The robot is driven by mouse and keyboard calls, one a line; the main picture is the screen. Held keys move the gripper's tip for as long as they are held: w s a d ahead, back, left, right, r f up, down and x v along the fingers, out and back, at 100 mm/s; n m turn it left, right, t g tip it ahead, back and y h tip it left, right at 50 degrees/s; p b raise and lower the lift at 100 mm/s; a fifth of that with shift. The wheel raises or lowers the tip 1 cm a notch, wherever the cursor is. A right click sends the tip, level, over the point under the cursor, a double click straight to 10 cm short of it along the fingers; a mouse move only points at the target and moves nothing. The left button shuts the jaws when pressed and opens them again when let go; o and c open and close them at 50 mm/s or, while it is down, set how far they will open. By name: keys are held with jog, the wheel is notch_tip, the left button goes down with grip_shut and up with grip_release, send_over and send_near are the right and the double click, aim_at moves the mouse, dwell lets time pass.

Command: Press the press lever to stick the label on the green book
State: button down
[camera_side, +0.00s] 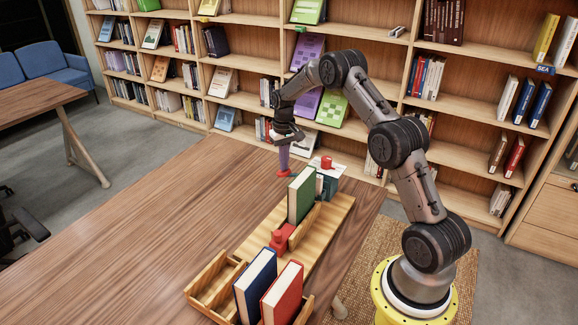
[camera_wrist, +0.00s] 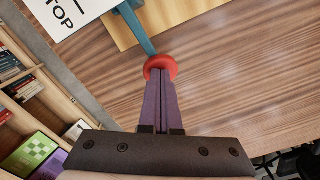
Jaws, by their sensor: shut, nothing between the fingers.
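The green book (camera_side: 301,195) stands upright on the wooden board, beside the label press (camera_side: 328,178) with its white top. The press lever (camera_wrist: 136,27) is a teal bar ending in a round red knob (camera_wrist: 161,64); the knob also shows in the side view (camera_side: 284,174). My gripper (camera_wrist: 160,72) has purple fingers, shut together and empty. Its tips are at the knob, seemingly on or just above it; I cannot tell whether they touch. In the side view my gripper (camera_side: 283,168) points down over the knob, left of the green book. The book is outside the wrist view.
A blue book (camera_side: 255,285) and a red book (camera_side: 283,294) stand at the board's near end, beside a wooden tray (camera_side: 212,280). A red piece (camera_side: 281,238) sits between them and the green book. The table (camera_side: 150,225) is clear to the left. Bookshelves stand behind.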

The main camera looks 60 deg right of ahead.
jog(key=shift+f, duration=0.1)
notch_tip(320, 180, up, 9)
dwell(1.1)
jog(key=s+a+r+n+t+h, duration=0.1)
jog(key=a+r+t, duration=0.1)
jog(key=a+r, duration=0.55)
jog(key=s+a+r+n+t, duration=0.1)
jog(key=a+r, duration=0.4)
jog(key=r, duration=0.6)
jog(key=s+a+r+n+t, duration=0.2)
jog(key=s+a+r, duration=0.4)
jog(key=s+a, duration=0.4)
jog(key=s+a+f, duration=0.1)
jog(key=s+f, duration=0.2)
jog(key=s, duration=0.3)
jog(key=s+a+f+n, duration=0.1)
jog(key=s+a+f, duration=0.1)
jog(key=s, duration=0.4)
jog(key=s+a+f+n+y, duration=0.1)
jog(key=s+f, duration=0.4)
jog(key=s, duration=0.2)
jog(key=shift+a+t, duration=0.3)
jog(key=shift+a, duration=0.05)
